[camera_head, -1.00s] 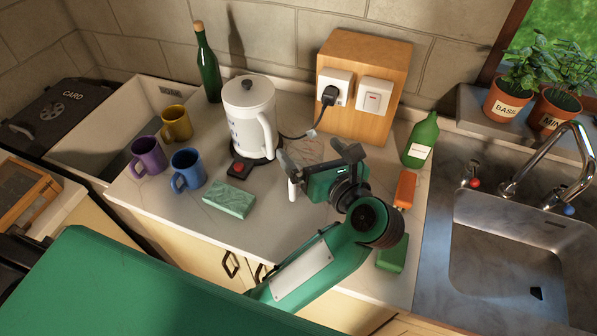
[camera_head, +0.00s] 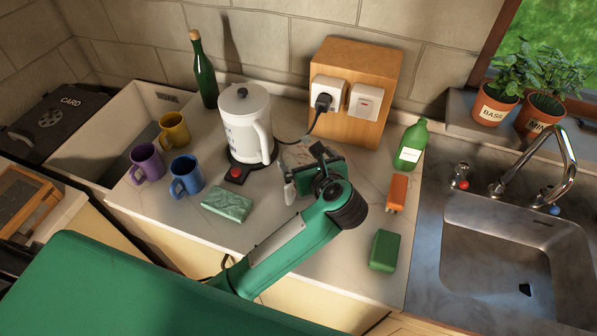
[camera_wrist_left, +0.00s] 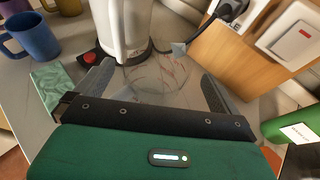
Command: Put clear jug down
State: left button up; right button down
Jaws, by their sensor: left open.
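The clear jug (camera_wrist_left: 158,75) is see-through and faint, with reddish marks, on the counter just right of the white kettle. In the head view only part of the clear jug (camera_head: 295,153) shows, behind my gripper. My left gripper (camera_head: 303,170) is open, close in front of the jug. In the left wrist view my left gripper (camera_wrist_left: 157,85) has its fingers spread wide, with the jug between and beyond them, and a gap shows beside each finger. Whether either finger touches the jug I cannot tell. My right gripper is not in view.
The white kettle (camera_head: 245,130) and its cord stand close on the left. A wooden socket box (camera_head: 375,70) is behind.

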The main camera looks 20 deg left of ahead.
aim_at(294, 146)
pick_arm(q)
jog(key=p+x, duration=0.2)
jog(key=x, duration=0.2)
jog(key=shift+s+a+r, duration=0.1)
jog(key=shift+a+r, duration=0.05)
jog(key=shift+a, duration=0.05)
jog(key=shift+w+a+f, duration=0.2)
jog(key=shift+w+f, duration=0.1)
jog(key=c, duration=1.3)
jog(key=shift+o, duration=0.2)
jog(key=shift+r, duration=0.1)
